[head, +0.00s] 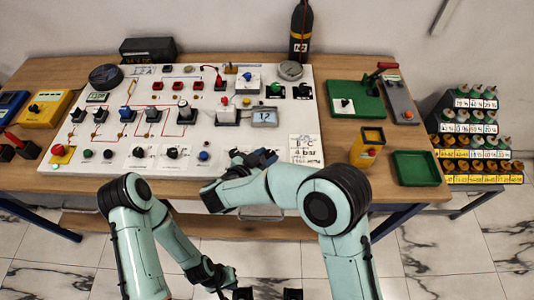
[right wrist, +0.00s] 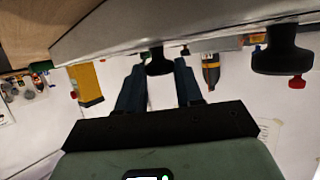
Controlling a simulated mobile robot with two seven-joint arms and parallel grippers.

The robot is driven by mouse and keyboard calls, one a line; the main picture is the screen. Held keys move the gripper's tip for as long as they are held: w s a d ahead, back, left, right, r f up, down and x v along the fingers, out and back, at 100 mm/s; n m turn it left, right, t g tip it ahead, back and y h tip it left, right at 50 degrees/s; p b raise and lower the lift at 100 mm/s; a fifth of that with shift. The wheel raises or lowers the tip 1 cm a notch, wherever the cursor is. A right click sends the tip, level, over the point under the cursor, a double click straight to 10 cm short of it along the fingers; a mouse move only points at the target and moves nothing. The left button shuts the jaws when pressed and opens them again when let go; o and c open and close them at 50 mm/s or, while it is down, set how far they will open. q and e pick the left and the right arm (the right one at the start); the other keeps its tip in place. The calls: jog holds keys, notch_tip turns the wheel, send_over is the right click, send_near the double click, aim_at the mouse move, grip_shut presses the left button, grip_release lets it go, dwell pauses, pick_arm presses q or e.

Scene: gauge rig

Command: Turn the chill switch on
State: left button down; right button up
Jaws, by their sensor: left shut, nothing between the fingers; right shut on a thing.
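My right gripper (head: 264,156) is low over the front edge of the white panel (head: 90,170), partly hidden by its own arm. In the right wrist view, its fingers (right wrist: 160,75) are shut on a black knob (right wrist: 159,62) that stands out from the panel. A second black knob (right wrist: 282,52) stands beside it to the right. I cannot read a chill label on either knob, nor tell the gripped knob's setting. My left gripper (head: 226,283) is shut and empty, low in front of the table, away from the panel.
The panel sits on a wooden table (head: 390,192) and carries several switches, knobs, and a display (head: 264,117). A labelled rack (head: 480,130) stands further right.

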pick_arm(q)
jog(key=shift+w+r+p, duration=0.4)
jog(key=shift+r+p, duration=0.05)
jog(key=shift+r, duration=0.2)
jog(key=shift+w+r+p, duration=0.4)
jog(key=shift+r, duration=0.25)
pick_arm(e)
jog(key=shift+w+a+m+g+h, duration=0.1)
jog(key=shift+m+g+h, duration=0.4)
jog(key=shift+m+h, duration=0.2)
jog(key=shift+w+a+m+g+h, duration=0.1)
jog(key=shift+m+g+h, duration=0.4)
jog(key=shift+m+h, duration=0.15)
jog(key=o, duration=1)
pick_arm(q)
jog(key=shift+r, duration=0.1)
